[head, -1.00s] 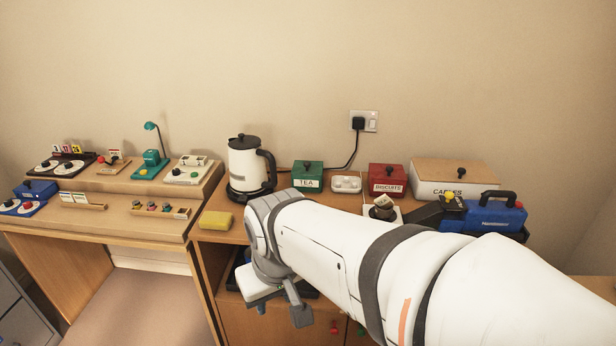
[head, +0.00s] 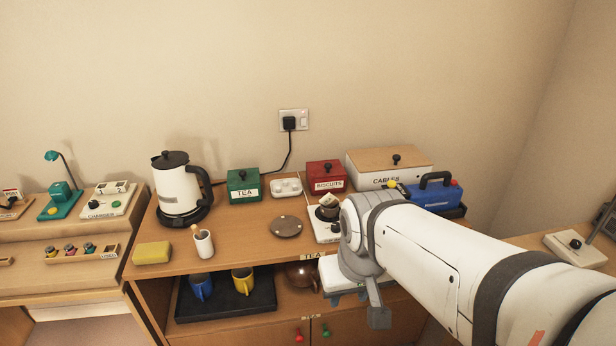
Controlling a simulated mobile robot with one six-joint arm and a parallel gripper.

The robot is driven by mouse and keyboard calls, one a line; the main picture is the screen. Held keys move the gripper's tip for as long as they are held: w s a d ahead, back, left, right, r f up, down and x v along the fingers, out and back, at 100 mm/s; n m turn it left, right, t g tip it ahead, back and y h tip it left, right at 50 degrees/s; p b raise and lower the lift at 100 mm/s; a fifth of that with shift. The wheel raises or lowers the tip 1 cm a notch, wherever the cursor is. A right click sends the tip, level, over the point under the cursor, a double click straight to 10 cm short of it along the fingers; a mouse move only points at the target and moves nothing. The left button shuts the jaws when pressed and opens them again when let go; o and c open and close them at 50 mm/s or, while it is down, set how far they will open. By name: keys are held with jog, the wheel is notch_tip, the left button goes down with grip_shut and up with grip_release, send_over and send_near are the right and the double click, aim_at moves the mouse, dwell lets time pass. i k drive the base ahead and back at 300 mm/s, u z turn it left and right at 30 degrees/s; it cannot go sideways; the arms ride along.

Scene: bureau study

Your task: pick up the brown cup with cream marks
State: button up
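I cannot clearly make out a brown cup with cream marks in the head view. A round, glossy brown vessel (head: 302,273) sits on the open shelf under the counter, right of the black tray; its right side is close to my arm, and I see no cream marks on it. On the tray stand a blue cup (head: 201,286) and a yellow cup (head: 243,281). My gripper (head: 372,309) hangs in front of the cabinet, right of the brown vessel and apart from the cups. Its fingers are not clear enough to tell open from shut.
The counter (head: 240,225) holds a kettle (head: 178,188), a green TEA box (head: 243,186), a red biscuit box (head: 325,177), a yellow sponge (head: 152,253), a white pot (head: 203,243) and a brown disc (head: 286,226). The black tray (head: 225,308) lies on the shelf below.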

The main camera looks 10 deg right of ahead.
aim_at(332, 213)
jog(key=u, duration=0.05)
jog(key=i, duration=1)
jog(key=z, duration=0.05)
